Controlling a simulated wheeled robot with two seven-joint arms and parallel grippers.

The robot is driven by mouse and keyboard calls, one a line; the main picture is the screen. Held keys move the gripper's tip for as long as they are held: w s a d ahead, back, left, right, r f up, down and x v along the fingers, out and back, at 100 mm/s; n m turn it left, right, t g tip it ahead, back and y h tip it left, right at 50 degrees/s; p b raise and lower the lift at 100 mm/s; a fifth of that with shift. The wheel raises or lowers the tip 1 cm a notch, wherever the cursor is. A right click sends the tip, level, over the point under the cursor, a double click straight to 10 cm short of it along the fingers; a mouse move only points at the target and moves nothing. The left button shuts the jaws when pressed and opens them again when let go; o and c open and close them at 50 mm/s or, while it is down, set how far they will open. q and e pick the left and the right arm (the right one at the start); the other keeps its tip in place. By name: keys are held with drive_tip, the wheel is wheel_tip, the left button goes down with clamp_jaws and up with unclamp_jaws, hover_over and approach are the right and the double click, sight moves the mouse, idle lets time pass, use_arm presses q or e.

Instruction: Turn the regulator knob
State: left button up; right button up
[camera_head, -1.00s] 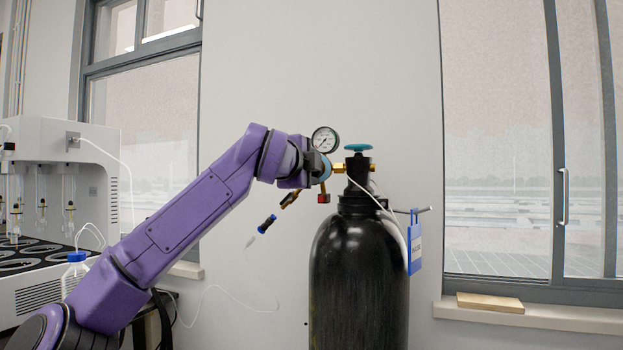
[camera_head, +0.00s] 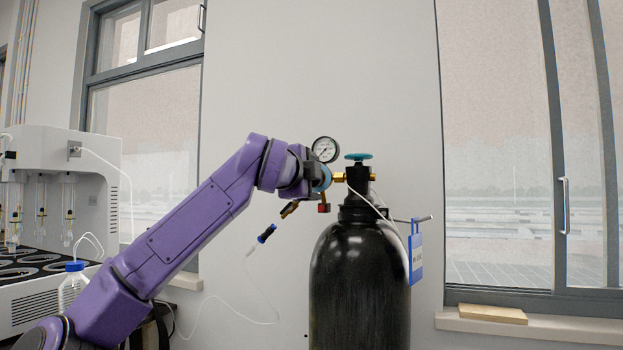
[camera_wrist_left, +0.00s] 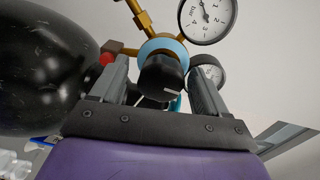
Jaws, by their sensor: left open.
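The black regulator knob (camera_wrist_left: 162,75) is in the middle of the left wrist view, with a white mark on its face. It sits in front of the regulator's light-blue ring (camera_wrist_left: 172,42). My left gripper (camera_wrist_left: 160,70) is open, with one finger on each side of the knob; I cannot tell whether they touch it. In the head view my left gripper (camera_head: 313,172) is at the regulator body (camera_head: 327,176), left of the tank valve, and the knob is hidden there. My right gripper is not in view.
A black gas cylinder (camera_head: 360,285) stands below, with a teal valve wheel (camera_head: 358,156) and a blue tag (camera_head: 416,258). A pressure gauge (camera_head: 326,149) sits just above my gripper. A hose end (camera_head: 266,233) hangs below. A distiller (camera_head: 75,170) stands at the left.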

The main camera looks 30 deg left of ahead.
use_arm(q)
drive_tip(key=b+v, duration=0.3)
drive_tip(key=v, duration=0.7)
drive_tip(key=shift+s, duration=0.2)
